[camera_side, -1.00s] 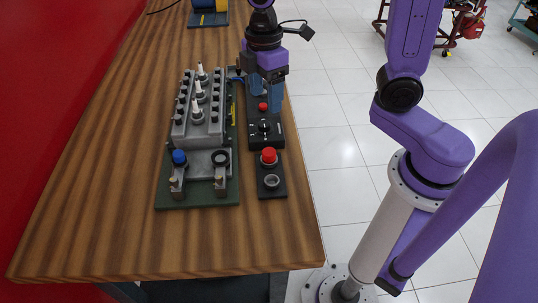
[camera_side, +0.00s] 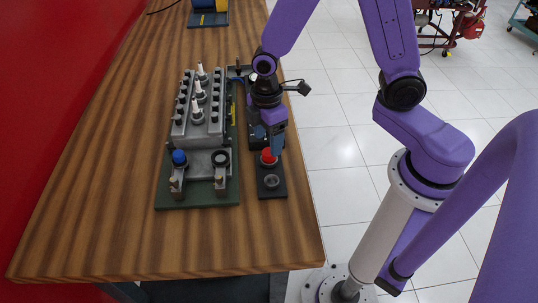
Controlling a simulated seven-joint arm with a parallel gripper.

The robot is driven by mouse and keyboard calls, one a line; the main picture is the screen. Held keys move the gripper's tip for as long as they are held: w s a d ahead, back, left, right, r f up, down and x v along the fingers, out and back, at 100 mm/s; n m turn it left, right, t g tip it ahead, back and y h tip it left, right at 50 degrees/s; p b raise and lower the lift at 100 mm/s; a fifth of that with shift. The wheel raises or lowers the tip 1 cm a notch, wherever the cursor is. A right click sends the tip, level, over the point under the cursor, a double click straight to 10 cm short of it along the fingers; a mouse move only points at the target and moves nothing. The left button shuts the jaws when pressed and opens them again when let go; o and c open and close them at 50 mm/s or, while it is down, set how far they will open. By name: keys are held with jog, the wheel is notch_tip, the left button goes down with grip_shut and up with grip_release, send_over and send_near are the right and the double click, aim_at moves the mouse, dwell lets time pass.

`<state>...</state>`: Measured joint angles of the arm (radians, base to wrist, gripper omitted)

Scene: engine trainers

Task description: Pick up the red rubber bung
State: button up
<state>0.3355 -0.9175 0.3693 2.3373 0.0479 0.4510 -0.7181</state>
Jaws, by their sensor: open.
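The red rubber bung (camera_side: 268,157) sits on a small black base plate (camera_side: 271,190) near the right edge of the table. The fingers partly hide the bung's upper part. The jaws are open; I cannot tell whether the fingers are beside the bung or touching it.
A grey engine block (camera_side: 198,115) with white spark plugs stands on a green board (camera_side: 200,200) to the left. The wooden table (camera_side: 100,200) is clear at the left and front.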

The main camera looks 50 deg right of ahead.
aim_at(269, 156)
jog(key=shift+s+a+f, duration=0.1)
jog(key=shift+s+f, duration=0.05)
jog(key=shift+f, duration=0.8)
jog(key=shift+s+f, duration=0.1)
jog(key=shift+f, duration=0.85)
jog(key=c, duration=1.1)
